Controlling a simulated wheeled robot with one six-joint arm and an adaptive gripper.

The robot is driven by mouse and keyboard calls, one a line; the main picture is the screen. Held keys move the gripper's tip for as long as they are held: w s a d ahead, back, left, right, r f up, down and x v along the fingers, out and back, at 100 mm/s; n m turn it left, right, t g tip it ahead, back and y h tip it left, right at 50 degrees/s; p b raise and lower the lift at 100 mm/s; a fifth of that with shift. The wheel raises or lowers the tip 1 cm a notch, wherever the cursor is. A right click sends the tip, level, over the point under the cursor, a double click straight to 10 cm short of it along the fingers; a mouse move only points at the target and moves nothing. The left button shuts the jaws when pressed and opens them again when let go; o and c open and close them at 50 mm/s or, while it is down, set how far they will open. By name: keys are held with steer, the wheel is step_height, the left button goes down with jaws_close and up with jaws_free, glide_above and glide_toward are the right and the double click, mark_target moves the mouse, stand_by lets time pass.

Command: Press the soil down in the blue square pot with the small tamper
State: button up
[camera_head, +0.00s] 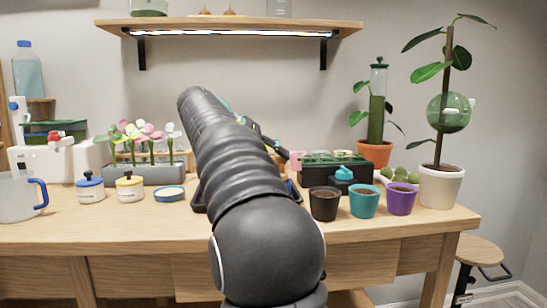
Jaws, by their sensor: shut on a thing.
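My gripper (272,146) shows only in part behind my own dark arm, above the back of the table. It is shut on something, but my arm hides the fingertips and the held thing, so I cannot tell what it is. A small blue patch (292,188) shows at the right edge of my arm. It may be part of the blue square pot, but its shape and soil are hidden. I cannot make out the small tamper for sure.
Black (324,205), teal (363,203) and purple (400,200) pots stand front right, before a dark seedling tray (318,175). Blue-lidded (90,190) and yellow-lidded (130,188) jars and a jug (20,200) stand left. A lit shelf (230,27) hangs above.

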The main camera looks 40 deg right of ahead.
steer(key=shift+f+b, duration=0.35)
steer(key=shift+f, duration=0.15)
stand_by(0.9)
steer(key=shift+r, duration=0.1)
step_height(320, 180, up, 2)
steer(key=shift+r+p, duration=0.2)
steer(key=shift+p, duration=1.05)
steer(key=shift+r, duration=2.25)
jaws_close()
